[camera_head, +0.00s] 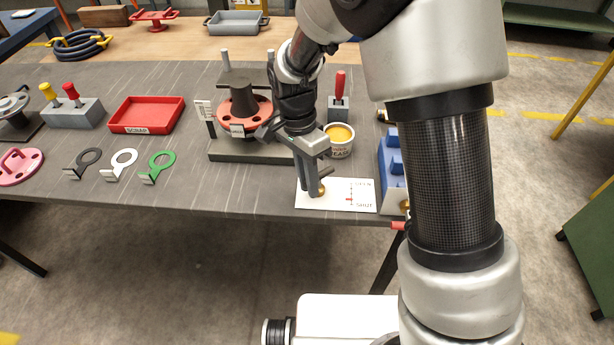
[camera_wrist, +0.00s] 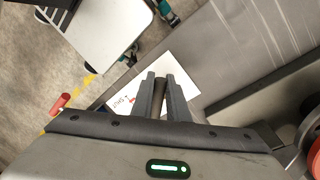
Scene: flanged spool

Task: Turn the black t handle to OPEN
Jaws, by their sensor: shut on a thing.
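A white plate (camera_head: 340,204) lies near the table's front edge, marked OPEN at the top of its scale and SHUT at the bottom. A small red mark (camera_head: 350,199) sits on the scale close to SHUT. My gripper (camera_head: 314,192) is over the plate's left part, pointing down. In the wrist view its two fingers (camera_wrist: 161,98) are closed on a dark bar, the black T handle (camera_wrist: 159,97). Most of the handle is hidden by the fingers. A bit of brass shows at the fingertips in the head view. The SHUT word also shows in the wrist view.
A cup of yellow stuff (camera_head: 340,138) and a red-handled tool (camera_head: 340,90) stand behind the plate. A blue block (camera_head: 392,160) is close on its right. The red-flanged spool (camera_head: 243,108) stands on its base to the left. Bare tabletop lies left of the plate.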

